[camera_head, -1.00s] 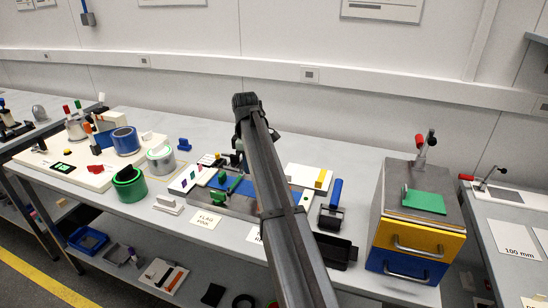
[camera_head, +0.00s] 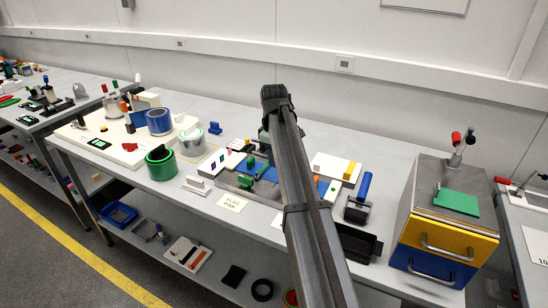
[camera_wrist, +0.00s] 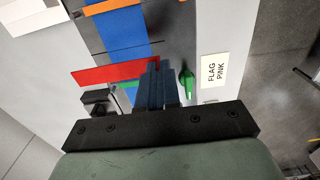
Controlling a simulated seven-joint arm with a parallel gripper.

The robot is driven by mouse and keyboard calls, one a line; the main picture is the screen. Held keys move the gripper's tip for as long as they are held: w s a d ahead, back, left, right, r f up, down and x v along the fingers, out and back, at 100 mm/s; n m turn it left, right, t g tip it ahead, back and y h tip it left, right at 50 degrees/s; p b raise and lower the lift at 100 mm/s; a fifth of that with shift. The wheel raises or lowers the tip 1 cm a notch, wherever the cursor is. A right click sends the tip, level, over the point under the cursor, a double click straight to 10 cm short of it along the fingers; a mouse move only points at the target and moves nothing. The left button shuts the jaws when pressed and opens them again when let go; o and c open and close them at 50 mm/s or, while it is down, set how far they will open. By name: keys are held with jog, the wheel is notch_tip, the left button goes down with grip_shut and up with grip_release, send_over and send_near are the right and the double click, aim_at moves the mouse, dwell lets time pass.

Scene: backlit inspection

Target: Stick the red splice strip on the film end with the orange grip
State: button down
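The red splice strip (camera_wrist: 112,74) extends left from my fingertips in the wrist view, crossing above the blue film (camera_wrist: 122,35). My gripper (camera_wrist: 158,68) appears shut on the strip's right end; its fingers are close together and hide the hold. Contact between strip and film cannot be told. An orange grip (camera_wrist: 112,6) lies across the film at the top edge. A green grip (camera_wrist: 187,84) is just right of the fingers. In the head view my arm hides the gripper and strip; blue film (camera_head: 269,174) shows to its left and an orange piece (camera_head: 317,181) to its right.
A "FLAG PINK" card (camera_wrist: 214,70) lies right of the fingers. In the head view a blue-handled tool (camera_head: 359,201), a black tray (camera_head: 358,243) and a drawer cabinet (camera_head: 440,243) stand to the right. Cans, including a green one (camera_head: 160,166), stand left.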

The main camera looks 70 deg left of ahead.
send_over(274, 187)
jog(key=shift+a+f, duration=0.1)
jog(key=shift+f, duration=2.75)
jog(key=shift+f, duration=1.25)
jog(key=c, duration=1.3)
grip_release()
jog(key=shift+r, duration=0.1)
notch_tip(274, 187, up, 14)
jog(key=shift+f, duration=0.1)
